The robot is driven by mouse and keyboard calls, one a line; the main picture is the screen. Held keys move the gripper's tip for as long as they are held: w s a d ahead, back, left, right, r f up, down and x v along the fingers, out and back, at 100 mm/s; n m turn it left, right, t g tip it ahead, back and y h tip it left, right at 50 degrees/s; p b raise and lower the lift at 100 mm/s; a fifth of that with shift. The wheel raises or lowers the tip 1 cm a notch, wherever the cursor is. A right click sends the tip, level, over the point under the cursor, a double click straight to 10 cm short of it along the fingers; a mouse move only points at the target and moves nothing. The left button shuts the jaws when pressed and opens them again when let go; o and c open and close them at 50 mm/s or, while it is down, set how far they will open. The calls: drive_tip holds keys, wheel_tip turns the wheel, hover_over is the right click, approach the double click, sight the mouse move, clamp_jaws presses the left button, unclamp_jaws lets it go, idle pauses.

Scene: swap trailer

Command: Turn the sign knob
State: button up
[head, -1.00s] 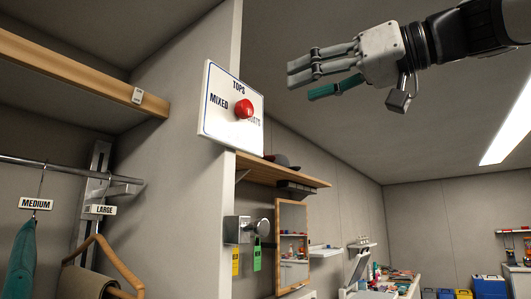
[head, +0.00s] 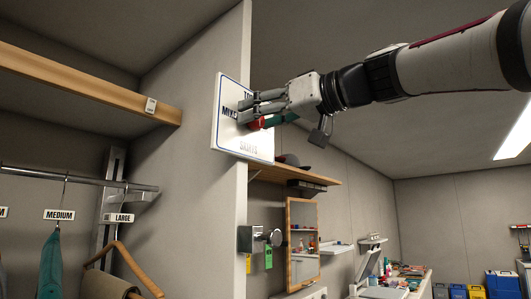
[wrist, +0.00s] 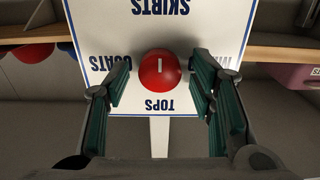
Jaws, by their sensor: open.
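The sign (head: 246,150) is a white plate with a blue border on the end of the grey partition. In the wrist view the sign (wrist: 158,30) reads SKIRTS, COATS and TOPS, upside down, with a fourth word partly hidden. In the head view the red knob (head: 254,125) is mostly hidden by my fingers. My gripper (head: 252,108) is open, with its fingers on either side of the knob. In the wrist view gaps show between my gripper (wrist: 160,85) and the knob.
A wooden shelf (head: 300,175) and a mirror (head: 302,240) are to the right below the sign. A metal lock box (head: 250,239) with tags is beneath it. A clothes rail (head: 80,178) is at the left. Open air surrounds my arm.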

drive_tip(key=c, duration=1.1)
drive_tip(key=shift+m, duration=0.3)
drive_tip(key=shift+w+d+f+m+p, duration=0.15)
drive_tip(key=shift+m+p, duration=1.05)
drive_tip(key=shift+m, duration=3.1)
drive_tip(key=shift+f+m+p, duration=0.1)
drive_tip(key=shift+m+p, duration=1.05)
drive_tip(key=shift+m, duration=3.15)
